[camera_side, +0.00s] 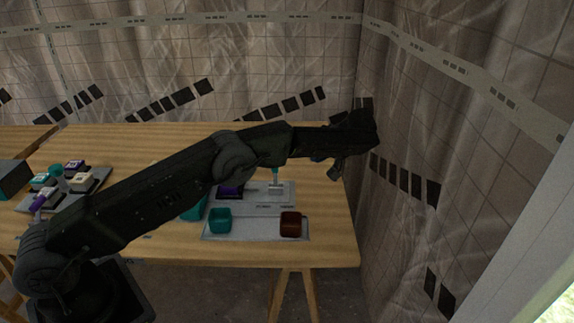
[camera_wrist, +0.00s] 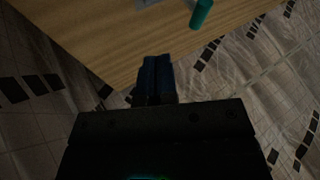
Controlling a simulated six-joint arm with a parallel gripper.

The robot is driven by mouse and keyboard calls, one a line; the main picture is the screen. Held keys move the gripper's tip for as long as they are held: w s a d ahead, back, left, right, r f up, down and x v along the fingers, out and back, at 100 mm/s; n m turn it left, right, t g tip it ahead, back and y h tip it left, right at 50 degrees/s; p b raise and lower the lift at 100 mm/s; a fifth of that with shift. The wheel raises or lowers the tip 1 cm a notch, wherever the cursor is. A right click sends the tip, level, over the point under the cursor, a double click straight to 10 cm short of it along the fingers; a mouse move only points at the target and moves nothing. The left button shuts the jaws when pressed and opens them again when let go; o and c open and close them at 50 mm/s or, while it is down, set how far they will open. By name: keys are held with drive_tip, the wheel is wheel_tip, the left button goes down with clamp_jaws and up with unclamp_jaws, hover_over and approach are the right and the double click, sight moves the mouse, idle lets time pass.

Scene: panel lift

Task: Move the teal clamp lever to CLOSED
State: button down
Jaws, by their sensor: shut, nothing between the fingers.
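The panel's lettering is too small to read, so I cannot tell which position the lever is in. In the wrist view a teal cylinder (camera_wrist: 201,14), which looks like the lever handle, shows at the top edge, ahead and right of the fingers. My gripper (camera_side: 336,172) is shut and empty, to the right of the lever and apart from it, near the table's right end. Its dark fingers (camera_wrist: 155,62) are together in the wrist view.
A teal bin (camera_side: 219,220) and a red-brown bin (camera_side: 291,224) sit on a grey tray (camera_side: 255,236) at the front. A board with several switches (camera_side: 70,187) lies left. Walls stand behind and right.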

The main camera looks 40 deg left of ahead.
sight(276, 175)
drive_tip(key=s+a+f, duration=0.3)
drive_tip(key=a+f, duration=0.2)
drive_tip(key=a, duration=0.3)
drive_tip(key=shift+s+a+f, duration=0.2)
drive_tip(key=shift+f, duration=0.2)
drive_tip(key=shift+s+a+h, duration=0.2)
drive_tip(key=shift+h, duration=0.1)
drive_tip(key=shift+s+a+r+t, duration=0.1)
drive_tip(key=shift+r+t, duration=0.05)
drive_tip(key=shift+t, duration=0.15)
drive_tip(key=shift+s+a+r+n+t+h, duration=0.15)
drive_tip(key=shift+s+a+n+t+h, duration=0.15)
drive_tip(key=shift+s+a+t+h, duration=0.35)
drive_tip(key=shift+s+a, duration=0.8)
drive_tip(key=shift+s+a, duration=0.1)
